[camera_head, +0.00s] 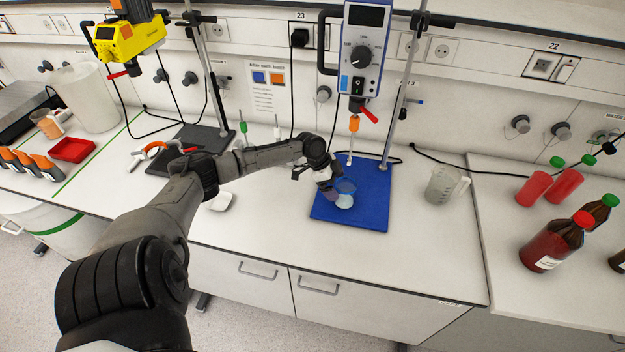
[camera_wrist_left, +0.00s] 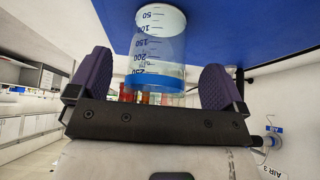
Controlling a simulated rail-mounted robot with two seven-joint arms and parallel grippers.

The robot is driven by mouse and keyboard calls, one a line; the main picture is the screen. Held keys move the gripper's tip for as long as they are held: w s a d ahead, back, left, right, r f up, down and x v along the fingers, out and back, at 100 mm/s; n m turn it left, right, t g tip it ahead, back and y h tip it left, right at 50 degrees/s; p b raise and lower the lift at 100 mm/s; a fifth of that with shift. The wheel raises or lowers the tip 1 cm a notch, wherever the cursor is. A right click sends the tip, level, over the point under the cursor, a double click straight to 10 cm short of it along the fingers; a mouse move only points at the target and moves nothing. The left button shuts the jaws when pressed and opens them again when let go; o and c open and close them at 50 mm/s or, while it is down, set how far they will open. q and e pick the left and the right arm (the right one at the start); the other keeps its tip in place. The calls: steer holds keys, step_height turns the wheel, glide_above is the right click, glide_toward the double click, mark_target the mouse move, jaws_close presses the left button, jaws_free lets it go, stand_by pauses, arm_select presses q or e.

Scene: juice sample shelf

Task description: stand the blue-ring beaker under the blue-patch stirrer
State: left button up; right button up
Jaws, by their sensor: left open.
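The blue-ring beaker (camera_head: 345,197) is clear, with a blue band at its rim. It stands upright on the blue base plate (camera_head: 372,212), near its front left part. The blue-and-white stirrer (camera_head: 363,50) hangs on a stand above that plate. Its orange chuck (camera_head: 354,123) and thin shaft (camera_head: 350,150) point down, and the shaft's end shows just behind the beaker in the picture. My left gripper (camera_head: 334,190) is at the beaker. In the left wrist view the beaker (camera_wrist_left: 160,50) sits between the two spread purple fingers (camera_wrist_left: 158,88), with gaps on both sides. My right gripper is not in view.
A yellow stirrer (camera_head: 128,38) hangs over a dark plate on the left. A clear jug (camera_head: 440,185) stands right of the blue plate. Red-capped and green-capped bottles (camera_head: 552,245) stand farther right. A white dish (camera_head: 221,201) lies near my left forearm. The stand's pole (camera_head: 396,110) rises at the plate's right.

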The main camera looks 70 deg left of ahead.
arm_select(q)
steer(key=s+a, duration=0.5)
steer(key=s, duration=0.2)
steer(key=shift+s, duration=0.2)
stand_by(0.5)
